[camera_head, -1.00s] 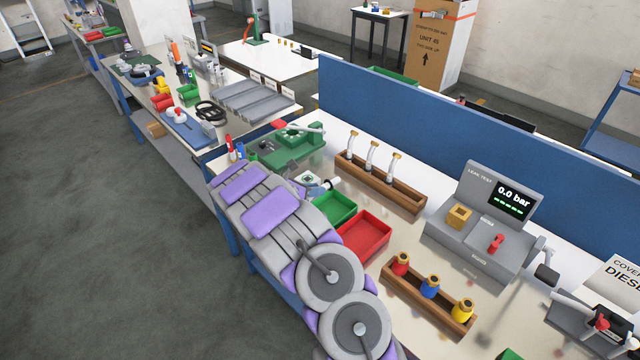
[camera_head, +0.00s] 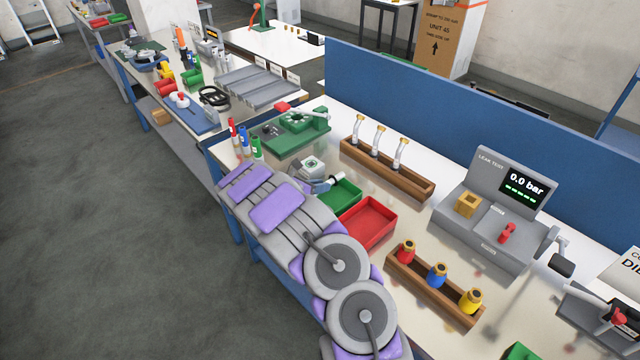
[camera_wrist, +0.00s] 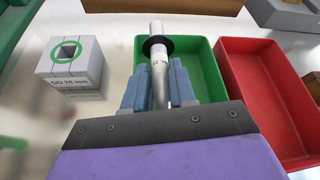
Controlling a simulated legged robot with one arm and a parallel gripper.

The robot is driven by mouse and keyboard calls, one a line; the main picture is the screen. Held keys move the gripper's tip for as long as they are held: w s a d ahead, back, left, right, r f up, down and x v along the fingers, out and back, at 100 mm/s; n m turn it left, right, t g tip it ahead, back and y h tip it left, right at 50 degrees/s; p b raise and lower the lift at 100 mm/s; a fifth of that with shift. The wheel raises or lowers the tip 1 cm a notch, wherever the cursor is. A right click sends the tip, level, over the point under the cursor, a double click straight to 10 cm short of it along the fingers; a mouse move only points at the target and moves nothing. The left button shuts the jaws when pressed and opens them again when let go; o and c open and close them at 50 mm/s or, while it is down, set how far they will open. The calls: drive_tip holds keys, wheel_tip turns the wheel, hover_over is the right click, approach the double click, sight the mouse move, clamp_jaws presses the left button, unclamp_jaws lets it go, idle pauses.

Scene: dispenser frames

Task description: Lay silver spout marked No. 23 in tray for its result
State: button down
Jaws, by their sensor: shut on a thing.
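The silver spout (camera_wrist: 159,72) has a dark collar and a small marking I cannot fully read. My gripper (camera_wrist: 161,85) is shut on it, a blue finger on each side. The spout points away from my gripper, over the green tray (camera_wrist: 196,52); I cannot tell its height above the floor of the tray. The red tray (camera_wrist: 262,88) stands beside it on the right. In the head view my gripper (camera_head: 322,186) is at the near left side of the green tray (camera_head: 352,204), and the red tray (camera_head: 385,232) is nearer. The leak tester (camera_head: 490,217) reads 0.0 bar.
A grey block (camera_wrist: 75,66) marked GO 24 mm stands left of the green tray. A wooden rack (camera_head: 410,182) holds three spouts behind the trays. Another rack (camera_head: 422,284) holds red, blue and yellow capped pieces. A green fixture (camera_head: 290,132) stands at the far left.

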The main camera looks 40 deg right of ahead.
drive_tip(key=shift+a, duration=1.4)
drive_tip(key=c, duration=1.4)
unclamp_jaws()
drive_tip(key=shift+d, duration=0.25)
drive_tip(key=o, duration=0.4)
drive_tip(key=shift+x, duration=0.85)
drive_tip(key=shift+c, duration=0.2)
drive_tip(key=shift+o, duration=1)
drive_tip(key=shift+d+r, duration=0.15)
drive_tip(key=shift+d, duration=0.05)
drive_tip(key=shift+f+v, duration=0.2)
drive_tip(key=shift+v, duration=0.8)
drive_tip(key=shift+w, duration=0.1)
